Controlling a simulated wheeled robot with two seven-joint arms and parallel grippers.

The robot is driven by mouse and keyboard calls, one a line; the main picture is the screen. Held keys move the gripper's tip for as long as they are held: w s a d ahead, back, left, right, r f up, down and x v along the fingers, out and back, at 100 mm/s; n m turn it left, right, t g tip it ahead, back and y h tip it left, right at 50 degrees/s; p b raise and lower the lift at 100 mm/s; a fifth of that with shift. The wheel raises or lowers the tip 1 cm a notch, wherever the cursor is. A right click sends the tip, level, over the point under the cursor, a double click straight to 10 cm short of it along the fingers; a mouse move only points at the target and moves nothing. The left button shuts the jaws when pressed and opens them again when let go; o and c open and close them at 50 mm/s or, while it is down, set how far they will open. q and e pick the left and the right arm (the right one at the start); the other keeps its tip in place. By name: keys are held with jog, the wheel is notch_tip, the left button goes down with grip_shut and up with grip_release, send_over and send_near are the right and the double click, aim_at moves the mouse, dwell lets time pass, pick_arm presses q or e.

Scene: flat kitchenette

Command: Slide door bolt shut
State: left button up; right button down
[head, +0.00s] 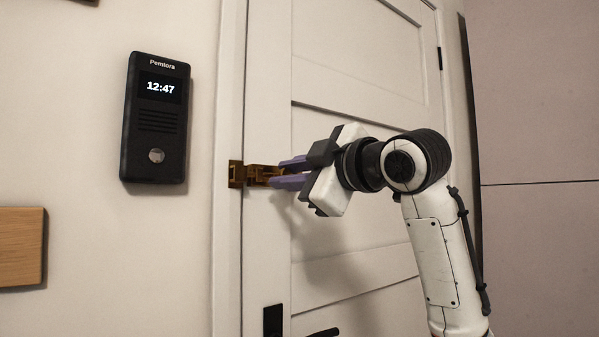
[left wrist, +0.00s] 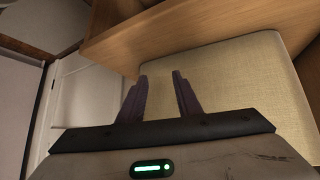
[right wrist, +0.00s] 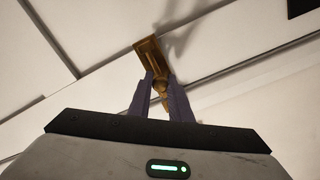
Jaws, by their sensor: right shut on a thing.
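A brass door bolt (head: 262,171) sits on the white door (head: 360,140) at its left edge, and its brass catch (head: 236,174) is on the door frame beside it. My right gripper (head: 282,175) reaches the bolt from the right, with its purple fingers at the bolt's right part. In the right wrist view the fingers (right wrist: 162,95) are closed around the bolt's small knob, with the brass plate (right wrist: 150,57) beyond them. My left gripper (left wrist: 160,85) shows only in the left wrist view, its fingers apart with nothing between them.
A black intercom panel (head: 156,118) showing 12:47 hangs on the wall left of the door. A black door handle (head: 322,332) is below the bolt. In the left wrist view, a wooden shelf (left wrist: 180,35) and a beige cushioned surface (left wrist: 235,80) lie close to the left fingers.

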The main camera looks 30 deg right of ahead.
pick_arm(q)
jog(key=shift+r, duration=0.2)
pick_arm(e)
jog(key=shift+s+a, duration=0.1)
jog(key=shift+a, duration=0.5)
pick_arm(q)
jog(key=shift+f, duration=0.1)
pick_arm(e)
jog(key=c, duration=1.9)
grip_release()
jog(key=shift+a, duration=0.2)
pick_arm(q)
jog(key=shift+f, duration=0.25)
pick_arm(e)
jog(key=s, duration=0.3)
jog(key=s+d, duration=0.1)
jog(key=s, duration=0.6)
jog(key=shift+s+d, duration=0.1)
jog(key=shift+d, duration=0.15)
